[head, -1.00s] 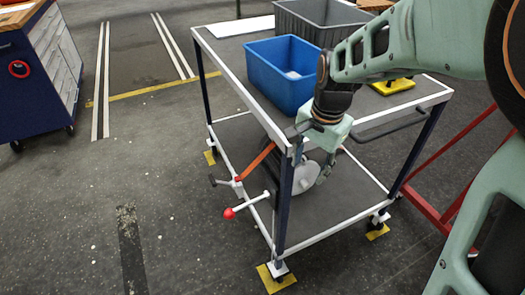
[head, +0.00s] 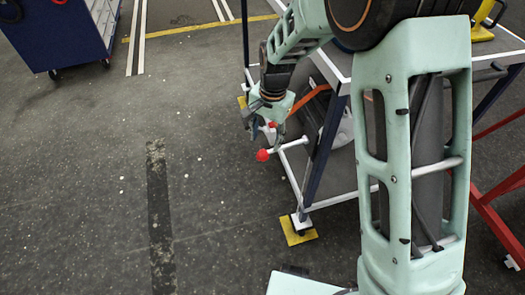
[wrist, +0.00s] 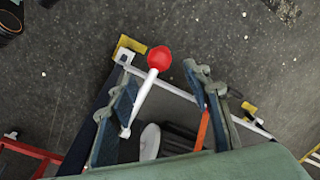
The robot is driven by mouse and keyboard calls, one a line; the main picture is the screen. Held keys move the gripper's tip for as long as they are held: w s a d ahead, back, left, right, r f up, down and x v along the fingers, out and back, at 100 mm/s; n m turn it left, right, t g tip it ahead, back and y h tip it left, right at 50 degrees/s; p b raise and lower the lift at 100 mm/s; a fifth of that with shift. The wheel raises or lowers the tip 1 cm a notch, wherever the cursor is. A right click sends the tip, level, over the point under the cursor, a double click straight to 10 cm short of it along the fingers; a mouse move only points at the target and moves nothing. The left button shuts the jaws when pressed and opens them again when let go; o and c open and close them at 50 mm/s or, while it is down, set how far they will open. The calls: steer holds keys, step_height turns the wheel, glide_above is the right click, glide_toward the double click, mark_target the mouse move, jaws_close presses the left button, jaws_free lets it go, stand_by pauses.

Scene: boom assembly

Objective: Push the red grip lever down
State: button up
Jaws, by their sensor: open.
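A white rod with a red ball grip (head: 262,155) sticks out from the side of the cart in the head view. In the wrist view the red ball (wrist: 159,58) shows just past and between my fingertips, with its white rod (wrist: 144,94) running back between the fingers. My gripper (head: 266,139) is open, close above the rod; I cannot tell whether it touches it. An orange-red bar (head: 309,100) lies behind my gripper, and it also shows beside the right finger in the wrist view (wrist: 202,128). A small red spot (head: 272,125) shows at my fingers, partly hidden.
The cart's dark blue leg (head: 328,150) and white lower rim stand right of my gripper. A yellow floor plate (head: 298,231) lies under a caster. A red frame (head: 495,210) is at the right, a blue cabinet (head: 50,35) at the upper left. The floor left is clear.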

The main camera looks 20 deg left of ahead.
mark_target(264, 151)
steer(key=f, duration=0.4)
steer(key=f+b, duration=0.1)
steer(key=f, duration=0.1)
steer(key=shift+w+a+f, duration=0.1)
steer(key=shift+a+f, duration=0.15)
steer(key=shift+a, duration=0.05)
steer(key=shift+r, duration=0.1)
jaws_close()
